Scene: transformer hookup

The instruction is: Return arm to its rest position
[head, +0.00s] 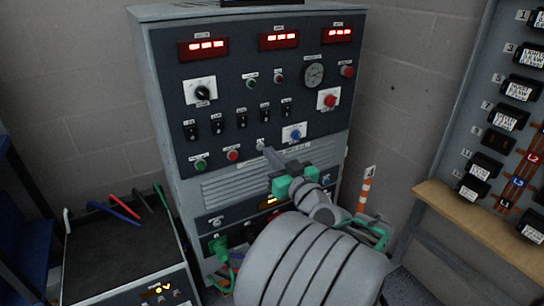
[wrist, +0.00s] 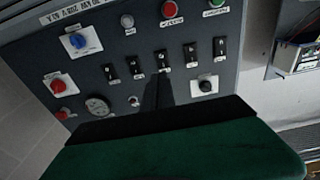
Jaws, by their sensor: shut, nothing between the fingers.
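My arm reaches up from the bottom of the head view, in front of the grey control cabinet (head: 162,100). My gripper (head: 268,152) points at the cabinet's front panel, near its lower row of buttons. Its thin fingers are together and hold nothing. In the wrist view the closed dark fingers (wrist: 160,82) point toward a row of black switches (wrist: 162,60). I cannot tell whether the fingertips touch the panel. My arm hides part of the cabinet's lower front.
Red displays (head: 278,41) line the cabinet's top. A green plug (head: 218,246) with cables sits low on its front. At right are a wooden ledge (head: 480,228) and a board of black blocks (head: 520,88).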

